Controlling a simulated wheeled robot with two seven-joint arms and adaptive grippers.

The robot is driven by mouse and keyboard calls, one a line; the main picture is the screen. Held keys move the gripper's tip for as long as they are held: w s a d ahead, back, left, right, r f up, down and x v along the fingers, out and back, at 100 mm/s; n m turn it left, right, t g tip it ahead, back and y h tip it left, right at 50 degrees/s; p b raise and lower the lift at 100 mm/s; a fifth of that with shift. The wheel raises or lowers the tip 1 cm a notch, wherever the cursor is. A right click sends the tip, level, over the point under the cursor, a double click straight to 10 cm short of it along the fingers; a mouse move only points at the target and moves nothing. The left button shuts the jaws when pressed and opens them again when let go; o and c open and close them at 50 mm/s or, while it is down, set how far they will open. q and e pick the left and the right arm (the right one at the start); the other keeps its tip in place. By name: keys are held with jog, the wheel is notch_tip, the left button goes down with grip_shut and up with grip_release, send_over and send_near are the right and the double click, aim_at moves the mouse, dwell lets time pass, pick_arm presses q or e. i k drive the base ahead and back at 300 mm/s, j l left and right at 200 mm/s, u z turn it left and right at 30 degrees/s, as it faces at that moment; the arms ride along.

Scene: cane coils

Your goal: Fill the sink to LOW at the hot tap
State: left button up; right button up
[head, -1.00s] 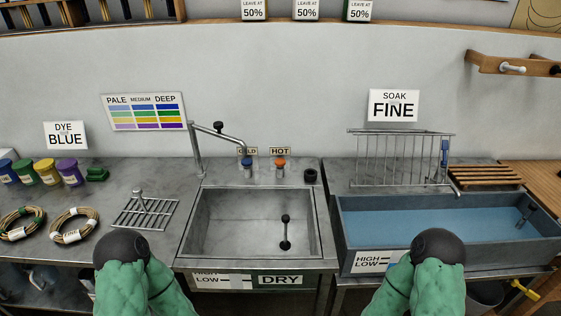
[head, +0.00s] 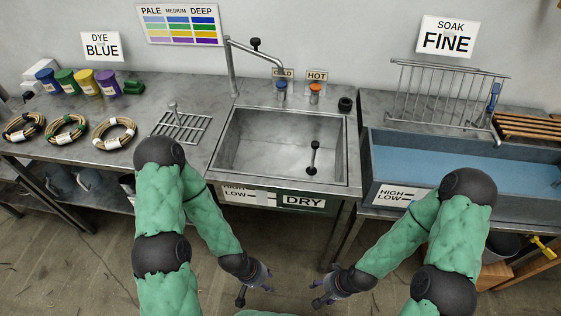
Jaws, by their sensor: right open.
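The steel sink (head: 240,150) is empty, with a black-knobbed rod (head: 313,158) standing in its basin. The orange hot tap (head: 315,89) is behind the sink under a HOT label, right of the blue cold tap (head: 281,86). A bent pipe spout (head: 233,70) rises at the back left and reaches over toward the cold tap. The front shows HIGH and LOW marks (head: 235,192) and a DRY sign (head: 303,201). My left gripper (head: 254,292) and right gripper (head: 319,292) are open and empty, low in front of the counter, away from the taps.
A blue-filled trough (head: 390,145) with a wire rack (head: 440,92) stands on the right. A small grate (head: 182,128), cane coils (head: 113,132) and coloured dye tubs (head: 88,83) occupy the left counter. A dark round plug-like piece (head: 345,104) sits right of the hot tap.

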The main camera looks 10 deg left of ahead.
aim_at(314, 88)
jog(key=i+u, duration=0.1)
jog(key=u, duration=0.35)
jog(key=i+u, duration=0.1)
jog(key=u, duration=0.35)
jog(key=i+l+u, duration=0.1)
jog(key=u, duration=0.35)
